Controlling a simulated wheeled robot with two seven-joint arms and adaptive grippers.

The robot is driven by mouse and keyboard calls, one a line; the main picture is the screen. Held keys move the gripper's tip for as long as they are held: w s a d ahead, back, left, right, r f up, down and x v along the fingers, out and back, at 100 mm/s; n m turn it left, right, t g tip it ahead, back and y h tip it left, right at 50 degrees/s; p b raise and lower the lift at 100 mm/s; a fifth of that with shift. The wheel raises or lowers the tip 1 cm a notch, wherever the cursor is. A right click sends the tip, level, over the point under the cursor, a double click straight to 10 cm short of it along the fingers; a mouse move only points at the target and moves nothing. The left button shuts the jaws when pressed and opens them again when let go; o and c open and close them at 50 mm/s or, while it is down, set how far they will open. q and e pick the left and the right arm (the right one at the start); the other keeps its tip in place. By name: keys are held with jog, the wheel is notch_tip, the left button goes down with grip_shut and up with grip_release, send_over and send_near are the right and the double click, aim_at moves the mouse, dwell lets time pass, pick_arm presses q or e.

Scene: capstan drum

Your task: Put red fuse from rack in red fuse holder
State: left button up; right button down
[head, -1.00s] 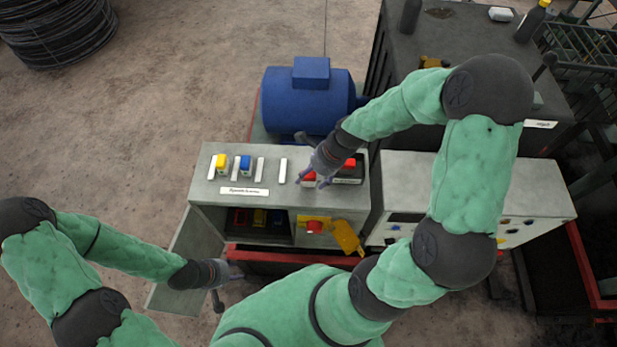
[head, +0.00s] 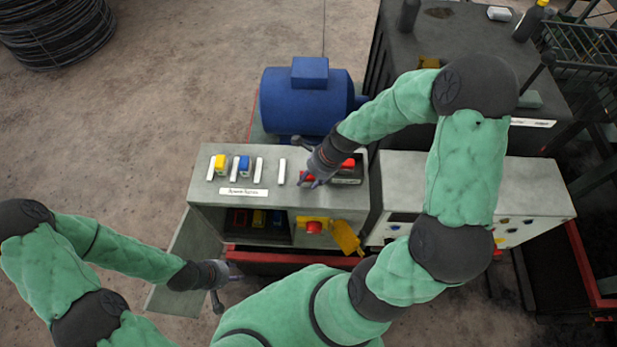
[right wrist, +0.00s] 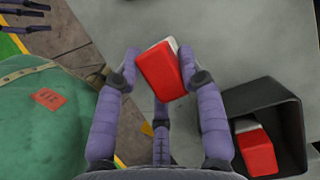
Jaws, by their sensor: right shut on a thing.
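A red fuse (right wrist: 160,70) with a pale edge sits between the fingers of my right gripper (right wrist: 155,75) in the right wrist view. In the head view my right gripper (head: 312,183) is over the right part of the cabinet top, shut on this red fuse (head: 307,176), largely hidden there. I cannot tell whether the fuse is clear of the top. Another red fuse (right wrist: 257,150) lies in a dark open box (right wrist: 288,112). The red fuse holder (head: 240,217) appears in the cabinet's shadowed opening. My left gripper (head: 232,274) is near the open door; its jaws are unclear.
The open door (head: 180,268) is at left. A red knob (head: 314,227) and yellow lever (head: 346,237) are on the front. A blue motor (head: 305,100) stands behind.

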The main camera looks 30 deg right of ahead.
aim_at(309, 176)
jog(key=shift+r, duration=0.5)
notch_tip(309, 176, up, 2)
jog(key=shift+r, duration=0.1)
jog(key=s+a+r+p, duration=0.1)
jog(key=s+a+r, duration=0.6)
jog(key=s, duration=0.5)
jog(key=shift+r+p, duration=0.35)
jog(key=shift+r, duration=1.05)
jog(key=shift+a, duration=0.1)
